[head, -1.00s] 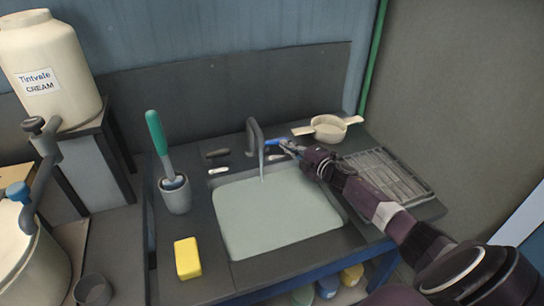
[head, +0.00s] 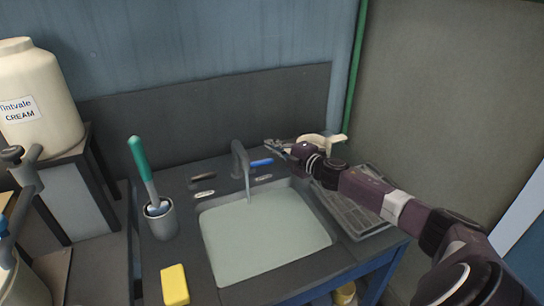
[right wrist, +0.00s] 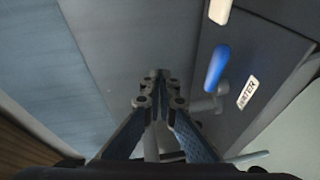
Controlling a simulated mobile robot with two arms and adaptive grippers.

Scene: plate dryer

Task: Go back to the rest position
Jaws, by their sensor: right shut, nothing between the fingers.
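My right gripper (head: 274,147) is shut and empty in the head view, behind the sink near the tap. In the right wrist view its fingers (right wrist: 160,82) are together, with nothing between them. A blue tap handle (head: 261,163) lies just below the fingertips in the head view, and it also shows to the right of the fingers in the right wrist view (right wrist: 216,66). My right arm reaches in from the lower right and covers part of the drying rack (head: 345,212). My left gripper is not in either view.
The sink (head: 265,240) holds pale water under the running tap (head: 240,160). A cup (head: 160,222) with a green-handled brush (head: 139,160) and a yellow sponge (head: 174,284) stand left of it. A cream strainer (head: 325,142) is partly behind my arm. A cream container (head: 40,110) stands far left.

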